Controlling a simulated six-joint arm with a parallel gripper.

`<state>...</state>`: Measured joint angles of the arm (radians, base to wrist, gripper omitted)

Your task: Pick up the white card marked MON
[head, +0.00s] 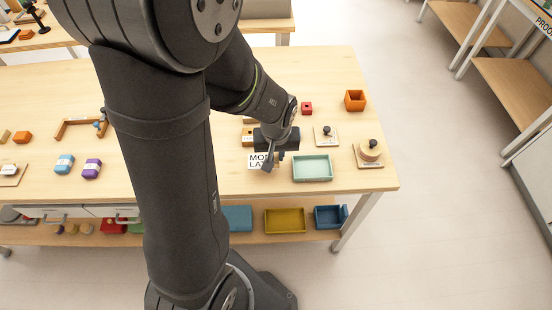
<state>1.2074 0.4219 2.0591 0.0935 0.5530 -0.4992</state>
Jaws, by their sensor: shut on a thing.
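The white card (255,161) is near the front edge of the table, at the lower right of my arm. Its dark print reads "MO" and, below, "LA"; the rest is hidden behind my gripper. My gripper (269,165) is at the card's right part, with its fingers pointing down toward the front of the table. The fingers are shut on the card. I cannot tell whether the card touches the table.
A mint tray (312,179) stands close on the right. Blue (64,163) and purple (92,168) blocks lie left.

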